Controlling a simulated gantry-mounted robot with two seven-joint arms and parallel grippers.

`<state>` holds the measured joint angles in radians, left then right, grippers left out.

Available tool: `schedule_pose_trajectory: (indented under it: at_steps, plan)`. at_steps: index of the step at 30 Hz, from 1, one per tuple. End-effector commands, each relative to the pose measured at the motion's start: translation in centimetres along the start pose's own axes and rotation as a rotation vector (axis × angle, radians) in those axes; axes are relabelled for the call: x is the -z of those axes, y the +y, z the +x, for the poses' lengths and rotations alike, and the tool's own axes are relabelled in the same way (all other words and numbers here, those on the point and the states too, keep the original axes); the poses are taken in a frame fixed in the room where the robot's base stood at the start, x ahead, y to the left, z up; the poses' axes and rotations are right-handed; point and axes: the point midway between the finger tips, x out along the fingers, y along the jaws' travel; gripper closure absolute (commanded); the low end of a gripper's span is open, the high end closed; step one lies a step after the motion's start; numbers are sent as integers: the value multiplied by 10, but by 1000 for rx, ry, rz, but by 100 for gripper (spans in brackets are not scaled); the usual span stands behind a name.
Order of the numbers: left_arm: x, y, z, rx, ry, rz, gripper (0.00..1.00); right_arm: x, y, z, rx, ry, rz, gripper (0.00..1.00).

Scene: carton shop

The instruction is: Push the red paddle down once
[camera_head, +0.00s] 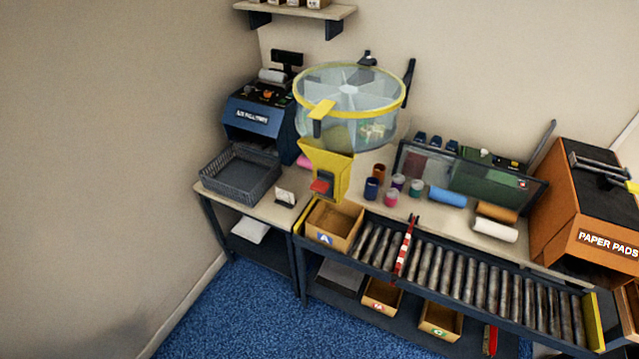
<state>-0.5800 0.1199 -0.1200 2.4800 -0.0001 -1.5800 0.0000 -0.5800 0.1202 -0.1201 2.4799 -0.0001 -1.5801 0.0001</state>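The red paddle (320,186) is a small red piece at the lower front of a yellow chute (334,163). The chute hangs under a round clear drum (349,95) with a yellow rim and dividers inside. An open carton (335,224) marked A sits below and beside the paddle, at the left end of the roller conveyor. Neither of my grippers shows in the head view.
A dark grey basket (240,177) sits on the left table, with a blue machine (258,112) behind it. Several small jars stand right of the chute. The roller conveyor (470,275) runs right, past a red-and-white striped bar (405,247), to an orange PAPER PADS box (575,200). Blue floor in front is clear.

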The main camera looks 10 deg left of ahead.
Motion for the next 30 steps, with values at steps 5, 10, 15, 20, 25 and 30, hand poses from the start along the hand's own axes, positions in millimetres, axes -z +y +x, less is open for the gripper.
schedule_pose_trajectory:
  at_steps: [5,10,15,20,25,30]
  plan:
    - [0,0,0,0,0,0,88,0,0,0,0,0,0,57]
    - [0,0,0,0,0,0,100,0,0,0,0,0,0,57]
    - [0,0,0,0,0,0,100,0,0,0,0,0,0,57]
    - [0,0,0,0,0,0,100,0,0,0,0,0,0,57]
    - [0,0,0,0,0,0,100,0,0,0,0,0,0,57]
    - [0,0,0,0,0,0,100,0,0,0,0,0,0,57]
